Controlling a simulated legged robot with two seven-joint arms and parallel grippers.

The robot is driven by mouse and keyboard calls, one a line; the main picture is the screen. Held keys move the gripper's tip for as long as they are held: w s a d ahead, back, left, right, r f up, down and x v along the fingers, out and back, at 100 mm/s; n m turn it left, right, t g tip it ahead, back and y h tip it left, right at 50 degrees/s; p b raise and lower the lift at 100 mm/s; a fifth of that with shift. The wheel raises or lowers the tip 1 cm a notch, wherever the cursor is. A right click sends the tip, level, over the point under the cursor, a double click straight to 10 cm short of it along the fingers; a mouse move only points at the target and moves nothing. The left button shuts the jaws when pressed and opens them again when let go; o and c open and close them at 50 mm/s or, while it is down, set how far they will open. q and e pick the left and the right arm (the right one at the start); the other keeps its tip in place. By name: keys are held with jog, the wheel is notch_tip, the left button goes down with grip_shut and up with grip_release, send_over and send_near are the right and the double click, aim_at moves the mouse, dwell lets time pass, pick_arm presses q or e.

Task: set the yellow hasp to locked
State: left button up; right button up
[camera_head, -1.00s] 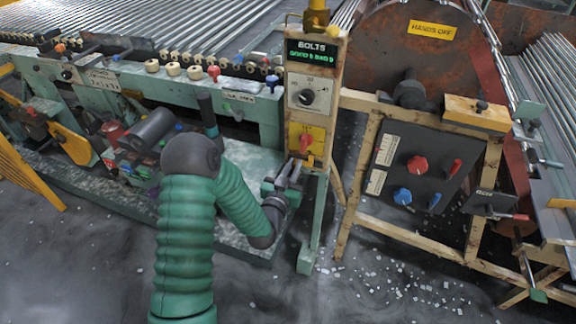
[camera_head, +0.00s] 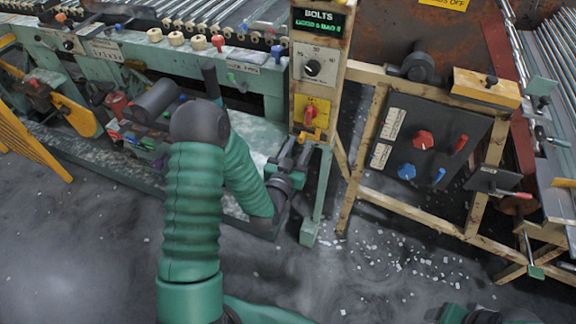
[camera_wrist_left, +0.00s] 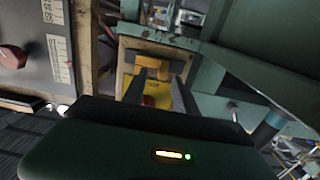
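A yellow plate (camera_head: 311,111) with a red knob (camera_head: 310,112) is on the front of the narrow post. In the left wrist view the yellow plate (camera_wrist_left: 147,92) lies between and behind my fingers, with the red knob (camera_wrist_left: 149,101) low between them. Contact with the hasp is unclear. Part of my right arm shows at the lower right edge.
The post also bears a dial (camera_head: 313,68) and a BOLTS display (camera_head: 319,21). A dark control panel (camera_head: 430,145) with red and blue knobs stands to the right. A green machine frame (camera_head: 262,75) stands to the left. The floor in front has scattered pale chips.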

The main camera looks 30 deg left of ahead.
pick_arm(q)
jog(key=p+v, duration=0.7)
jog(key=v, duration=0.7)
jog(key=shift+w+d, duration=0.1)
jog(key=shift+d, duration=0.05)
